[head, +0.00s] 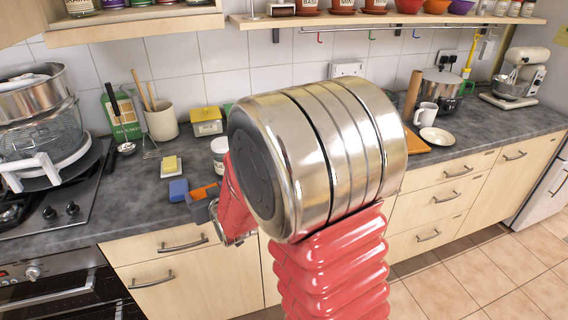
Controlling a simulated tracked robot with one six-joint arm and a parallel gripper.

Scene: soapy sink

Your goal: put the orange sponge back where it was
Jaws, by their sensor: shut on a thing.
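The orange sponge (206,191) shows left of my arm, near the front edge of the counter, to the right of a blue sponge (178,190). My gripper (207,204) is shut on the orange sponge. Its grey end shows just in front of the sponge, and my arm hides much of the rest. I cannot tell whether the orange sponge touches the counter or is a little above it. No sink shows.
A white jar (219,152) and a yellow-topped box (207,122) stand behind the sponges. A utensil crock (161,122) and a green carton (122,116) are further back. A hob with pots (43,135) is at left. Bare counter (120,205) lies left of the blue sponge.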

